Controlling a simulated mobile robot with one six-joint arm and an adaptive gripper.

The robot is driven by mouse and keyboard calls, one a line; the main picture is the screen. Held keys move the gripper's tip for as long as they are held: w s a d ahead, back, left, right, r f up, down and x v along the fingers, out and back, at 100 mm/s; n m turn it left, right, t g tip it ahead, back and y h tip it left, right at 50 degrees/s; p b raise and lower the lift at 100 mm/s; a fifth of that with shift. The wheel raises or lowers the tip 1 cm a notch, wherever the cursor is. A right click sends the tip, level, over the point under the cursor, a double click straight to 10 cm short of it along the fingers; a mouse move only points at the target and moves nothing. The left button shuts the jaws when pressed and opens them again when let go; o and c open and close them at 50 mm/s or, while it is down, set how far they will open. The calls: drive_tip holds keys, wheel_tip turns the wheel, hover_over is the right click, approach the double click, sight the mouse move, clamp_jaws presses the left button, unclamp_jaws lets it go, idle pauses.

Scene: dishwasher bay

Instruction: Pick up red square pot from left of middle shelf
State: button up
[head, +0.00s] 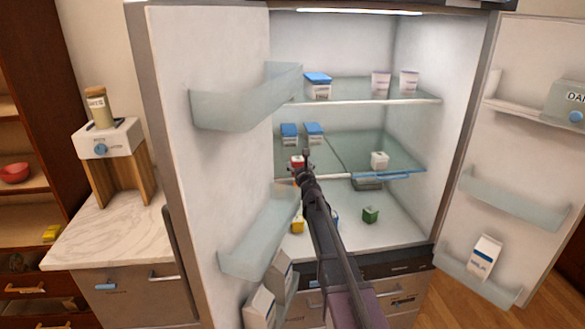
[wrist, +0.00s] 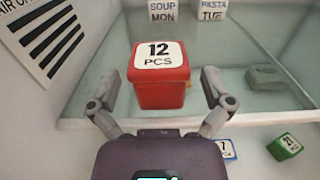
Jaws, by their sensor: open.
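The red square pot (wrist: 160,85), with a white lid label reading "12 PCS", sits near the front edge of the glass middle shelf (wrist: 100,112), on its left side. In the head view the red pot (head: 297,161) shows small, partly hidden behind my gripper (head: 305,158). In the wrist view my gripper (wrist: 163,98) is open, one finger on each side of the pot with a gap on both sides. The fingers do not appear to touch it.
Two white containers with blue lids (head: 314,132) stand behind the pot. Below are a yellow pot (head: 297,226) and a green pot (head: 370,215). The open left door (head: 215,170) and its bins flank my arm.

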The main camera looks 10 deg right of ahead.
sight(299, 164)
drive_tip(key=shift+w, duration=1.6)
drive_tip(key=c, duration=1.1)
